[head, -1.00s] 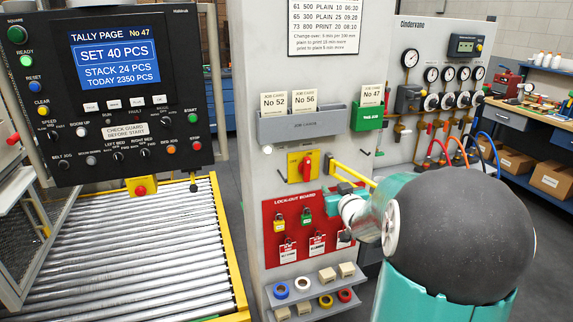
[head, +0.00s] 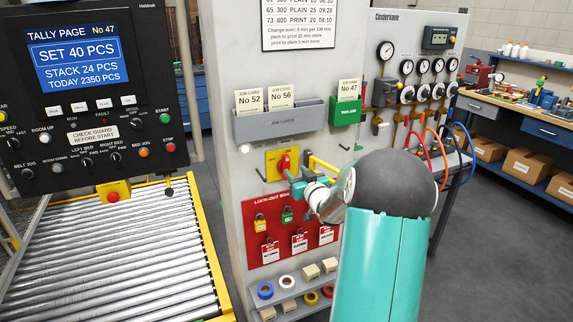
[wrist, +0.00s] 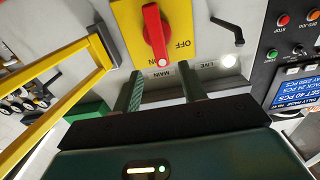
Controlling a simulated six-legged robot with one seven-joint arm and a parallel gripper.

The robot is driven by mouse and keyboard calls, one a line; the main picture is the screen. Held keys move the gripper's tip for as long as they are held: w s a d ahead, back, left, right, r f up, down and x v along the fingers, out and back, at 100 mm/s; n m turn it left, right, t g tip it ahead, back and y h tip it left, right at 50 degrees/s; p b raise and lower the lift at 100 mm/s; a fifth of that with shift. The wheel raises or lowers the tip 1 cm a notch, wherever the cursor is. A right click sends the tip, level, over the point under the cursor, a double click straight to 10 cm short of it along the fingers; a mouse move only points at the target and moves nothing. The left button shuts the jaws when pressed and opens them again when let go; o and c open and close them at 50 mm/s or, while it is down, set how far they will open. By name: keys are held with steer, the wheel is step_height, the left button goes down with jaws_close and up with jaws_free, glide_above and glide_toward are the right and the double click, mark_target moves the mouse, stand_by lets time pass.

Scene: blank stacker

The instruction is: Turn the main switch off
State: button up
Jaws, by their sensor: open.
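The main switch is a red rotary handle (head: 286,162) on a yellow plate (head: 271,166) on the grey panel, above the red lock-out board (head: 256,225). An ON label shows above the handle in the head view. In the wrist view the red handle (wrist: 155,36) fills the top middle, its white-dotted end toward my gripper, with OFF to its right on the yellow plate (wrist: 180,22). My gripper (wrist: 161,69) is open and empty, its fingers just short of the handle, one to each side. In the head view my arm hides much of the gripper.
A yellow bar frame (wrist: 88,78) stands out from the panel close beside the switch. A black hook (wrist: 228,30) is on the other side. The grey job-card tray (head: 278,122) is above. A roller conveyor (head: 115,255) lies to the left.

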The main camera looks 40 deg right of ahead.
mark_target(287, 163)
steer(key=x, duration=0.7)
steer(key=shift+w, duration=0.1)
steer(key=shift+c, duration=0.2)
jaws_close()
